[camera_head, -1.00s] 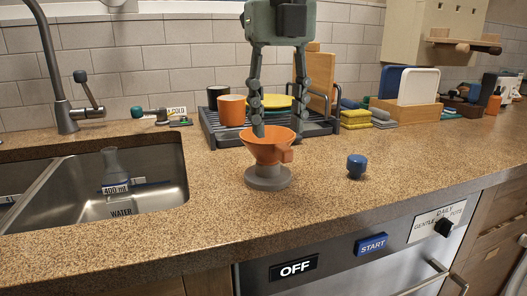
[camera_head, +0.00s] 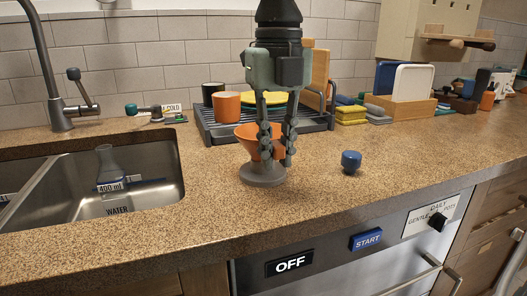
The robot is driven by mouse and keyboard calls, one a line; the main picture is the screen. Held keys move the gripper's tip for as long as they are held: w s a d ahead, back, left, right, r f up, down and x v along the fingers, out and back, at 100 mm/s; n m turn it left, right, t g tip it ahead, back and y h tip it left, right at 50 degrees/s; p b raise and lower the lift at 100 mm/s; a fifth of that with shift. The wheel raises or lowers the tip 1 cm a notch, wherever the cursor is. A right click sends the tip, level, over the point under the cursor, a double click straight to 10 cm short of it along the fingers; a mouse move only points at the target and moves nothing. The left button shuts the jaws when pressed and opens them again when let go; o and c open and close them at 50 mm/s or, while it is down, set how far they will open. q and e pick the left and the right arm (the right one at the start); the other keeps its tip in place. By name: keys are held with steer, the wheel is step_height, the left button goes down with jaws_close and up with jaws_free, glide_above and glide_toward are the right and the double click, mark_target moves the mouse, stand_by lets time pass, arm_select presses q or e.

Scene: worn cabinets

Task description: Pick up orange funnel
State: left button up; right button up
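The orange funnel (camera_head: 247,136) stands upright in a round grey base (camera_head: 263,174) on the counter, right of the sink. My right gripper (camera_head: 277,160) reaches down from above at the funnel's right side. One finger is in front of the orange cone and the other at its right edge. The fingers are close together with orange showing between them, and they look shut on the funnel's handle side, though they hide most of the contact. The funnel is still seated in the base. My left gripper is not in view.
A dark dish rack (camera_head: 207,127) with an orange cup (camera_head: 226,105) stands just behind. A blue knob-like piece (camera_head: 351,161) is to the right. The sink (camera_head: 140,203) opens at left. The front counter is clear.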

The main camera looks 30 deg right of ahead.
jaws_close()
steer(key=shift+r, duration=0.55)
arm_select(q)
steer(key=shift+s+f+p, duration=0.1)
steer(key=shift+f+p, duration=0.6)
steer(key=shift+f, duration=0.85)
arm_select(e)
step_height(320, 180, up, 17)
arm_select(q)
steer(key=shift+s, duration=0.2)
